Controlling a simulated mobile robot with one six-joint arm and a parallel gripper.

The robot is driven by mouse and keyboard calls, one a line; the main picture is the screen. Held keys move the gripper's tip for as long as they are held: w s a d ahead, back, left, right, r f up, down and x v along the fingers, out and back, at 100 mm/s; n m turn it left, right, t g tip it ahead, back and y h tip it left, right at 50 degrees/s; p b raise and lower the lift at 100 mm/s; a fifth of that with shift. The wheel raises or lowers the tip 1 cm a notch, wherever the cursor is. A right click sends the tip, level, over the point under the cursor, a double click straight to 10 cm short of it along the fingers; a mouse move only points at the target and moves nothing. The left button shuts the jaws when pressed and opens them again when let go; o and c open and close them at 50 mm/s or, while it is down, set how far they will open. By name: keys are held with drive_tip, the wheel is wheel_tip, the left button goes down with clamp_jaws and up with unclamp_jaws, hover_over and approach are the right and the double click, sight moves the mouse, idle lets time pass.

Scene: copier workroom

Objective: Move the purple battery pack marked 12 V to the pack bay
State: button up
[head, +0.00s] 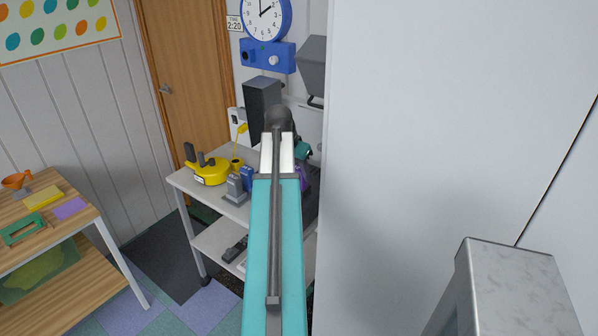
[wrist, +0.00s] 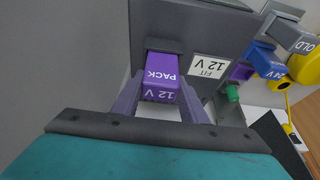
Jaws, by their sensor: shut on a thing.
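The purple battery pack (wrist: 160,75), lettered PACK and 12 V, is between the two fingers of my gripper (wrist: 158,95) in the wrist view. My gripper is shut on it. The pack's far end meets a dark collar on a grey housing, which looks like the pack bay (wrist: 185,22); how deep the pack sits in it I cannot tell. A white label reading FIT 12 V (wrist: 210,66) is on the housing beside the pack. In the head view my own arm hides most of the gripper and the bay; a bit of purple shows beside it.
A blue 24 V pack (wrist: 268,62) and a grey pack marked OLD (wrist: 302,43) stand nearby in the wrist view. A yellow device (head: 210,172) sits on the white cart (head: 205,192). A large pale panel (head: 430,130) closes off the right side. A wooden table (head: 62,222) is at left.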

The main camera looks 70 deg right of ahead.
drive_tip(key=shift+f, duration=0.15)
drive_tip(key=o, duration=1.4)
drive_tip(key=shift+c, duration=0.2)
drive_tip(key=shift+a, duration=0.1)
drive_tip(key=b+v, duration=0.2)
drive_tip(key=v, duration=1.1)
drive_tip(key=shift+r, duration=0.35)
